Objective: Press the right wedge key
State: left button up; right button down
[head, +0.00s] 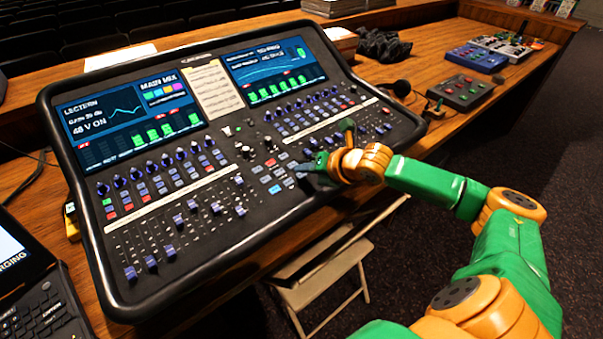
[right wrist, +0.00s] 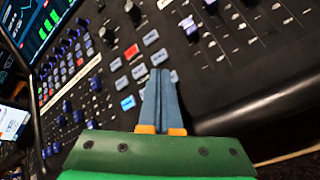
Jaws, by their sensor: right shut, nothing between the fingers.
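The mixing desk (head: 140,285) has a block of small keys (head: 266,178) in its lower middle. Their labels are too small to read, so I cannot tell which is the right wedge key. In the right wrist view, the block has several grey keys (right wrist: 151,37), a red key (right wrist: 131,51) and a lit blue key (right wrist: 128,102). My right gripper (head: 299,171) is shut and empty, at the right side of this block. In the right wrist view its blue fingertips (right wrist: 160,72) lie together over the grey keys; I cannot tell whether they touch one. My left gripper is out of view.
Knobs and faders (head: 170,225) flank the key block. A folding chair (head: 320,265) stands below the desk's front edge. A grey button box (head: 460,92) and a blue pedal unit (head: 474,57) sit on the wooden table at right. A laptop-like device (head: 35,290) is at lower left.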

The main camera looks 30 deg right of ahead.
aim_at(307, 182)
jog(key=shift+f, duration=0.4)
dwell(0.5)
jog(key=shift+r, duration=0.1)
jog(key=shift+r+p, duration=0.7)
jog(key=shift+p, duration=0.3)
jog(key=r+p, duration=0.1)
jog(key=p, duration=0.1)
jog(key=r+p, duration=0.4)
jog(key=shift+s+r, duration=0.1)
jog(key=shift+s, duration=0.2)
jog(key=shift+f, duration=0.2)
